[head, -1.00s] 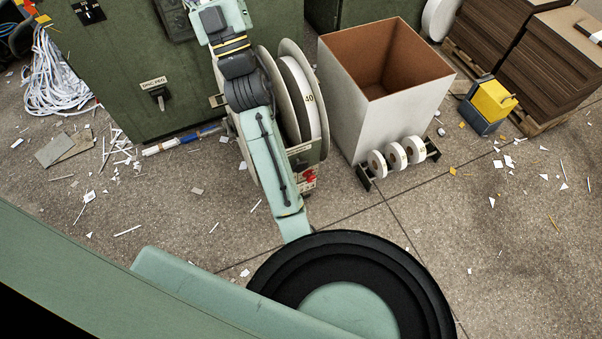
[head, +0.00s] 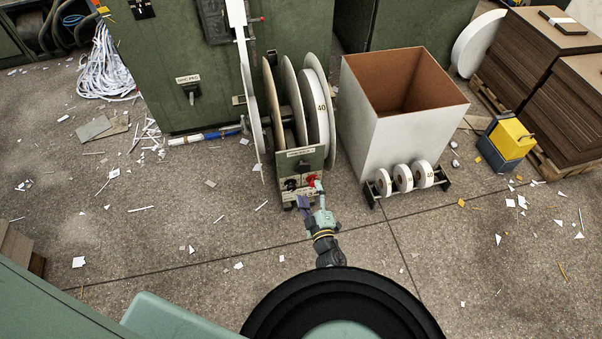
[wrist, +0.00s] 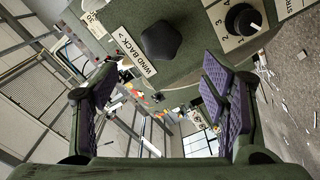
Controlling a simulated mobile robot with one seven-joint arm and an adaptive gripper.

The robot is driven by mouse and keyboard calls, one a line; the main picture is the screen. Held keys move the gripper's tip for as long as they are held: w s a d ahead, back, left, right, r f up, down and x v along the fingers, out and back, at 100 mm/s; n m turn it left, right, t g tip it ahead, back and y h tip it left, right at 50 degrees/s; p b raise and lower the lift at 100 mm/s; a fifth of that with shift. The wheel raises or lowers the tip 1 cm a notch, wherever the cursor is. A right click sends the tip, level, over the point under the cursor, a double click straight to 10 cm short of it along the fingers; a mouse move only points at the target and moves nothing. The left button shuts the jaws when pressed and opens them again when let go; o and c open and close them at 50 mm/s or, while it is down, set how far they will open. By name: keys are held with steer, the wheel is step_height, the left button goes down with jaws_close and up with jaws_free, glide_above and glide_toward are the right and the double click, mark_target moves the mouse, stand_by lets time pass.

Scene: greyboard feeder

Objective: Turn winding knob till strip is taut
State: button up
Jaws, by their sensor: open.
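The feeder stand (head: 301,160) with its upright reels (head: 322,115) is at the middle of the head view. A white strip (head: 243,55) hangs at its left. In the wrist view a black lobed knob (wrist: 161,40) sits on the green panel beside a "WIND BACK" label (wrist: 139,52). A black numbered dial (wrist: 243,20) is to its right. My gripper (wrist: 160,80) is open, its purple-padded fingers on either side of the lobed knob in the picture, with no visible contact. In the head view my gripper (head: 312,200) is at the panel front, partly hiding its lower part.
A tall open box (head: 385,115) stands right of the feeder, with a rack of small rolls (head: 403,178) at its foot. A green cabinet (head: 185,60) is behind at left. Paper scraps litter the otherwise open floor. A yellow and blue container (head: 507,138) stands at right.

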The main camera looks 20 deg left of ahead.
mark_target(303, 170)
steer(key=b+x, duration=0.2)
steer(key=x, duration=0.1)
steer(key=b+x, duration=0.2)
steer(key=x, duration=0.1)
steer(key=b+x, duration=0.1)
steer(key=x, duration=0.3)
steer(key=shift+f+b, duration=0.25)
steer(key=shift+b, duration=0.15)
steer(key=shift+w+a+r, duration=0.15)
steer(key=shift+w+a, duration=0.15)
steer(key=c, duration=1.2)
steer(key=shift+o, duration=0.2)
steer(key=shift+r+m+p, duration=0.2)
steer(key=shift+m+p, duration=0.3)
steer(key=shift+f+m, duration=0.1)
steer(key=shift+m, duration=0.2)
steer(key=o, duration=1.2)
steer(key=shift+c, duration=0.2)
